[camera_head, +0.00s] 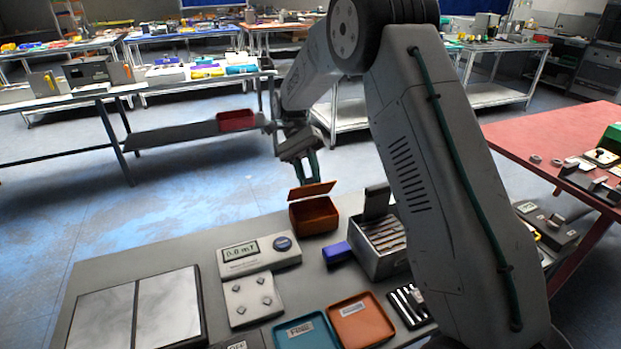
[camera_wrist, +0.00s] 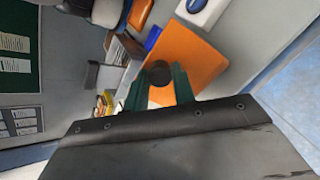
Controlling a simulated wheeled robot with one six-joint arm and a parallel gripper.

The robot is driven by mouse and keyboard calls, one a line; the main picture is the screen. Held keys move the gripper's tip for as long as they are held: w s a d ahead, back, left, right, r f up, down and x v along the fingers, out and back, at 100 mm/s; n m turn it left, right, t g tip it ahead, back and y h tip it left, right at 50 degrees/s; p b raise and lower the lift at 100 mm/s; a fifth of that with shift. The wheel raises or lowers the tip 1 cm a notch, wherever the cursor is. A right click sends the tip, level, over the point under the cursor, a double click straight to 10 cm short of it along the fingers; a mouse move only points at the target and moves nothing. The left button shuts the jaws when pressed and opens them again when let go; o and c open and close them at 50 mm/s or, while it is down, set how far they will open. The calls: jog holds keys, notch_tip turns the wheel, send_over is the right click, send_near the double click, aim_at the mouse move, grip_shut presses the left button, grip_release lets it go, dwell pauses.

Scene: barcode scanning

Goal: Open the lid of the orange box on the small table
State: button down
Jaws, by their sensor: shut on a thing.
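The orange box (camera_head: 314,218) stands at the back edge of the small table (camera_head: 200,235). Its flat orange lid (camera_head: 312,190) is above it and tilted, with the right side higher. I cannot tell whether the lid's lower left edge touches the box rim. My gripper (camera_head: 307,178) is over the lid with its green fingers pointing down. In the wrist view, my gripper (camera_wrist: 160,88) is shut on the dark round knob (camera_wrist: 159,73) of the lid (camera_wrist: 192,52). The lid hides the box's inside in that view.
A grey metal box with slots (camera_head: 378,245) and an upright flap stands close to the right of the orange box. A blue block (camera_head: 337,252) lies in front. A scale (camera_head: 258,256) stands to the left. The table's back left is clear.

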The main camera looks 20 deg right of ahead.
jog(key=shift+w+g, duration=0.25)
jog(key=shift+g, duration=0.15)
jog(key=c, duration=1.1)
grip_release()
jog(key=shift+c, duration=0.2)
